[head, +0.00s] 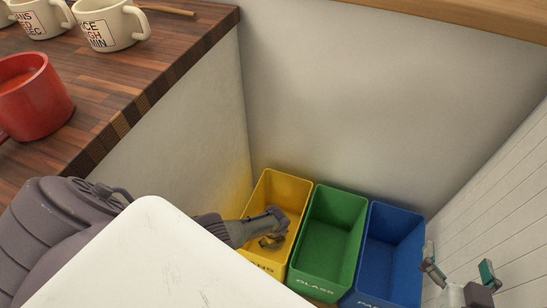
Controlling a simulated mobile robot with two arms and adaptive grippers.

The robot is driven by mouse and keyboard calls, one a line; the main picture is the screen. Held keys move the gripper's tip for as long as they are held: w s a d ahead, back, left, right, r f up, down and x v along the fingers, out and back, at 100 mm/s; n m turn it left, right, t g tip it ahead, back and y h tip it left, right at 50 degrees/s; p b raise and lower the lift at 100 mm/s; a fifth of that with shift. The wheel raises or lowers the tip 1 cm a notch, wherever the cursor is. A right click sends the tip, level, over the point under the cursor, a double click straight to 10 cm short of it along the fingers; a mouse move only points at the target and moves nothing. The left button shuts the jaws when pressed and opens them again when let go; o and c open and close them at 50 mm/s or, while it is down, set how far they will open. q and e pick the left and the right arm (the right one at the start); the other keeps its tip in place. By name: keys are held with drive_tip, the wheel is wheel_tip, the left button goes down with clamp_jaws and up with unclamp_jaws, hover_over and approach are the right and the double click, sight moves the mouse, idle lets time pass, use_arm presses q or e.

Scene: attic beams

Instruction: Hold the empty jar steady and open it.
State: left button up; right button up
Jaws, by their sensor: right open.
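No jar shows in the head view. My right gripper (459,268) is at the lower right edge, open and empty, its two teal-padded fingers apart. It is in front of the white plank wall, to the right of the blue bin. A dark grey arm comes in from the left, and its far end, seemingly my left gripper (277,226), shows over the yellow bin. Its fingers are too small and dark to tell whether they are open or shut.
A wooden counter (150,58) at the upper left bears a red mug (34,97) near its edge and cream mugs (108,24) behind. Below stand a yellow bin (280,182), a green bin (341,197) and a blue bin (396,217), side by side against the wall.

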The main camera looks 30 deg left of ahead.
use_arm(q)
drive_tip(key=shift+f, duration=0.15)
drive_tip(key=o, duration=0.8)
drive_tip(key=shift+o, duration=0.2)
use_arm(e)
drive_tip(key=shift+w+a+r+t, duration=0.1)
drive_tip(key=shift+w+r+t, duration=0.05)
drive_tip(key=shift+r+t, duration=0.2)
